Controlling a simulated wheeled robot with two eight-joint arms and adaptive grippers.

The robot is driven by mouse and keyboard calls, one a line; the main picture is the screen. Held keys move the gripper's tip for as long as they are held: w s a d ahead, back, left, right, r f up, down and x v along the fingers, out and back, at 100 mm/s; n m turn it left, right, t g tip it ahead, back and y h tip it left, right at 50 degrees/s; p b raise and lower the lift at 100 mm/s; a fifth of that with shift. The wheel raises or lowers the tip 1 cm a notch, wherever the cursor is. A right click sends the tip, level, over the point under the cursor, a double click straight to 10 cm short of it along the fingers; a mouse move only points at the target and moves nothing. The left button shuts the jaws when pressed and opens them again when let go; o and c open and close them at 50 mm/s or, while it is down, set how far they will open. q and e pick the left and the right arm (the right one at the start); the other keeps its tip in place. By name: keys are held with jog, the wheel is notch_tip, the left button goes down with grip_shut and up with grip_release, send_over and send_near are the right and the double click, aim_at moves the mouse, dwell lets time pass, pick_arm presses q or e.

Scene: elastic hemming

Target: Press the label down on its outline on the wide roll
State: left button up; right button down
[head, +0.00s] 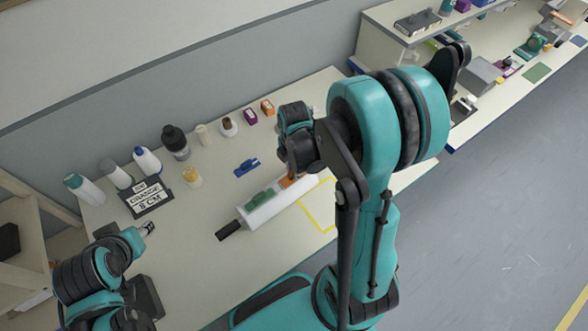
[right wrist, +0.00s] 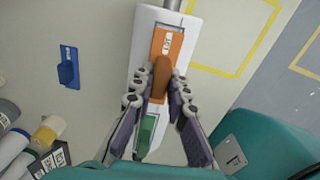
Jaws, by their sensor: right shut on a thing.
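The wide white roll (head: 277,203) lies slantwise on the table, with a dark end at its lower left; it also fills the middle of the right wrist view (right wrist: 145,85). An orange label (right wrist: 168,43) with a white printed tag lies over the roll's far part. My right gripper (right wrist: 161,78) is shut on a brown rounded grip (right wrist: 161,70) at the label's near end. A green patch (head: 261,198) is on the roll's near part. My left gripper (head: 147,229) is at the left, away from the roll; its jaws are unclear.
A blue piece (head: 246,167) lies behind the roll. A yellow outlined square (head: 318,217) is on the table to the right. The table's front part is clear.

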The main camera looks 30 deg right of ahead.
jog(key=shift+f, duration=0.3)
jog(key=c, duration=1.4)
grip_release()
notch_tip(320, 180, up, 12)
jog(key=shift+r, duration=0.1)
jog(key=s+a+f+m+t+b, duration=0.1)
jog(key=a+f+m+t+b, duration=0.1)
jog(key=m+b, duration=0.2)
jog(key=s+a+f+m+t+b, duration=0.2)
jog(key=m+b, duration=0.2)
jog(key=m, duration=0.5)
jog(key=s+a+f+m+t+b, duration=0.2)
jog(key=a+m+t+b, duration=0.1)
jog(key=m, duration=0.3)
jog(key=shift+f+m+b, duration=0.35)
jog(key=shift+m+b, duration=0.05)
jog(key=shift+b, duration=0.05)
